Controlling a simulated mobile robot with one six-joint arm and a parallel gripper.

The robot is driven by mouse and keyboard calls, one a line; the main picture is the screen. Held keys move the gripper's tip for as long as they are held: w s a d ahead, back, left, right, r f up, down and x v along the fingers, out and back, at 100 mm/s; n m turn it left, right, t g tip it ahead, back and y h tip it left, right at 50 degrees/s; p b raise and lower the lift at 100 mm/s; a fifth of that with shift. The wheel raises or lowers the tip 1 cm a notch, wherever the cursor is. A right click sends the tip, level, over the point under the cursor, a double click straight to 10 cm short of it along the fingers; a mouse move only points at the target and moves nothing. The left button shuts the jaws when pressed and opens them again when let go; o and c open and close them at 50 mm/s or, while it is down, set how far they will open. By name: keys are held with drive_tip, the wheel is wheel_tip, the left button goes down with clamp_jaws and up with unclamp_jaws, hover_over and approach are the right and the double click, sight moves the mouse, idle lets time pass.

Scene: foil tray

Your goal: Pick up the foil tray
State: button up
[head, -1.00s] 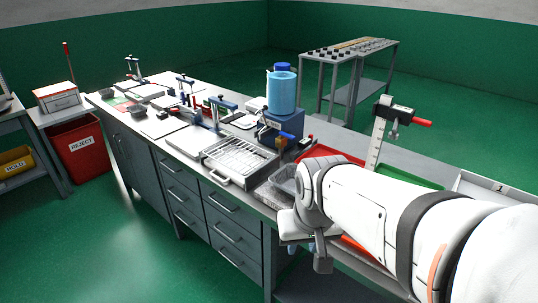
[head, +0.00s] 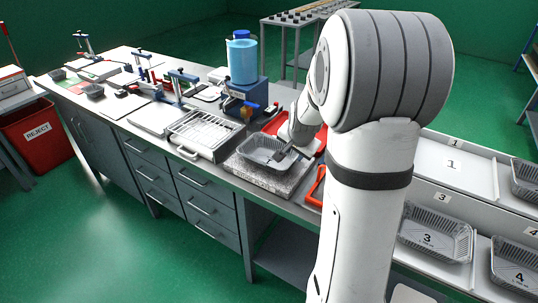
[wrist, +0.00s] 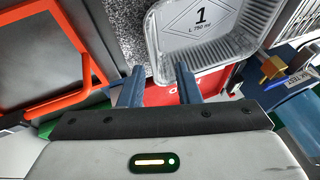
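The foil tray (head: 262,150) is a shallow silver tray with ribbed walls. It sits on a speckled grey slab (head: 272,179) on the bench. In the wrist view the foil tray (wrist: 206,22) fills the upper middle and right, with a label reading "1" on its floor. My gripper (head: 284,154) is at the tray's right side. In the wrist view my gripper (wrist: 159,73) is open, its two dark blue fingers apart. The right finger overlaps the tray's near rim corner and the left one is just outside its left wall. I cannot tell whether either touches.
A blue dispenser (head: 243,64) with a brass valve stands just behind the tray. A wire-rack drawer tray (head: 205,134) is to its left. A red tray (head: 310,145) lies beside my gripper. Foil trays marked 3 (head: 436,232) and 4 (head: 517,268) sit at the right.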

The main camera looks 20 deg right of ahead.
sight(294, 159)
drive_tip(key=x, duration=0.4)
drive_tip(key=shift+s+f, duration=0.15)
drive_tip(key=shift+f, duration=0.2)
drive_tip(key=shift+c, duration=0.5)
clamp_jaws()
